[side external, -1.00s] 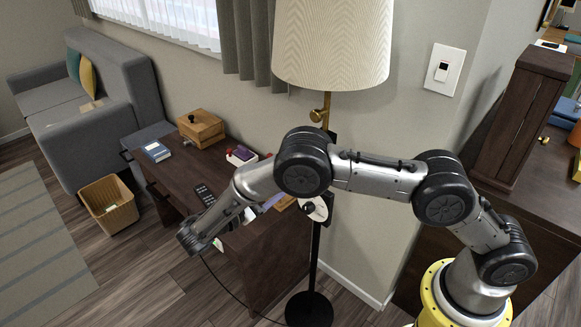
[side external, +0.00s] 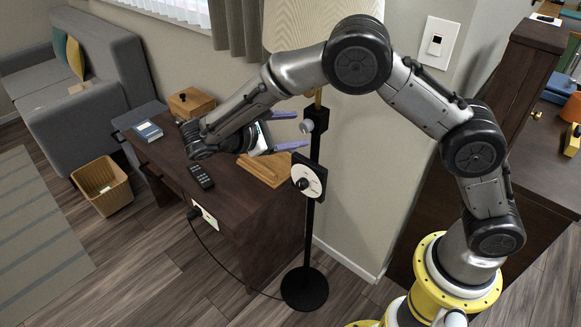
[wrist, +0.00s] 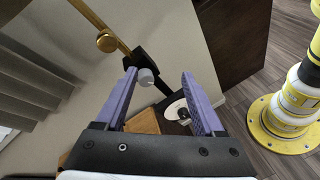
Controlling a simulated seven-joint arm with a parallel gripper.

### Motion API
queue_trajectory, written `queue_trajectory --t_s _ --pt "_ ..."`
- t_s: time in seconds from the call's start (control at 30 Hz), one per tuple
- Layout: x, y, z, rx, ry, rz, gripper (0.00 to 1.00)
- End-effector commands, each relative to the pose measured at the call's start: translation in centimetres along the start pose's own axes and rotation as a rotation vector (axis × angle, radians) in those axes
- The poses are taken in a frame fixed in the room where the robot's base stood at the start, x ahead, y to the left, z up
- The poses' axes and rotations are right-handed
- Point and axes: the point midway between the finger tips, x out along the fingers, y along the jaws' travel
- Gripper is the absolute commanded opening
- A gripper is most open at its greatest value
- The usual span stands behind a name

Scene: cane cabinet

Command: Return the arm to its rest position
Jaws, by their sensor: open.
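My gripper (side external: 286,130) is open, its two purple fingers apart and pointing right toward the floor lamp's black pole in the side view. In the wrist view my gripper (wrist: 158,88) has nothing held between its fingers. A small grey knob (wrist: 146,76) on the lamp's black bracket shows between and beyond the fingertips; the knob (side external: 308,126) is also just past them in the side view. I cannot tell whether they touch. My arm is bent in a high arch, with its elbow in front of the lampshade.
The lamp's round white dial (side external: 309,180) is below my gripper. The dark desk (side external: 235,200) holds a remote (side external: 201,177), a blue book (side external: 148,131), a wooden box (side external: 190,103) and a wooden stand (side external: 264,170). A wall switch (side external: 439,42) is behind my arm. A basket (side external: 103,186) stands on the floor.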

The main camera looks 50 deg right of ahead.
Motion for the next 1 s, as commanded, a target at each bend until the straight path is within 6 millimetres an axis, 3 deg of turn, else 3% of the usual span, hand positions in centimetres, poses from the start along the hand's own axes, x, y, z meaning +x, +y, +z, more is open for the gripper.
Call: queue_trajectory --t_s 0.03,0.23,0.5,0.8,1.0 --pt "0.8 0.3 2.0 0.029 0.045 -0.063 0.7" --pt "3.0 -0.8 8.1 0.147 0.231 -0.295 0.7" --pt "4.5 -4.6 15.0 0.369 0.498 -0.564 0.7" --pt "4.2 -10.1 20.0 0.687 0.804 -0.79 0.7" --pt "3.6 -12.7 21.4 0.875 0.962 -0.875 0.7"
